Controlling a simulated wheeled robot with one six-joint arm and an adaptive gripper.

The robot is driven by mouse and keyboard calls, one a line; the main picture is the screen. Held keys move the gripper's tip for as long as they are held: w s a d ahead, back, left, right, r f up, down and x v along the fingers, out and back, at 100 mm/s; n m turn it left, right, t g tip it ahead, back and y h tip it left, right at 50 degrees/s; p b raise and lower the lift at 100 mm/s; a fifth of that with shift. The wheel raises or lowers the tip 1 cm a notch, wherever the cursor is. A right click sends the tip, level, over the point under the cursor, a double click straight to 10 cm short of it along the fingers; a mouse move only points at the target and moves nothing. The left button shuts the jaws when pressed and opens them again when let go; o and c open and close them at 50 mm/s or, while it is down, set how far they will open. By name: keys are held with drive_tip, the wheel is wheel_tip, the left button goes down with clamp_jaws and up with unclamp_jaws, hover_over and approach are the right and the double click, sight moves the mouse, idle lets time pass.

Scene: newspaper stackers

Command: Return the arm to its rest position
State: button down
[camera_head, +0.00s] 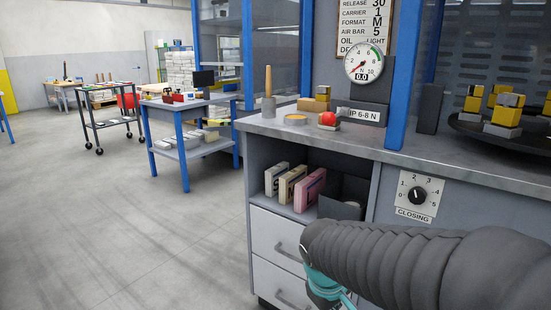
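My arm, in a dark grey ribbed sleeve with a teal part near its end, reaches in from the lower right of the head view. It lies in front of the grey workbench (330,141), beside the drawers and the open shelf. The arm's end points down and away, and my gripper's fingers do not show. Whether anything is held cannot be seen.
The workbench carries a wooden-handled tool (268,95), a red ball knob (328,118), a gauge (364,63) and a dark turntable (470,122) with yellow blocks. Boxes (292,184) stand on its shelf. A blue-legged table (170,106) and a cart (99,124) stand behind. The left floor is clear.

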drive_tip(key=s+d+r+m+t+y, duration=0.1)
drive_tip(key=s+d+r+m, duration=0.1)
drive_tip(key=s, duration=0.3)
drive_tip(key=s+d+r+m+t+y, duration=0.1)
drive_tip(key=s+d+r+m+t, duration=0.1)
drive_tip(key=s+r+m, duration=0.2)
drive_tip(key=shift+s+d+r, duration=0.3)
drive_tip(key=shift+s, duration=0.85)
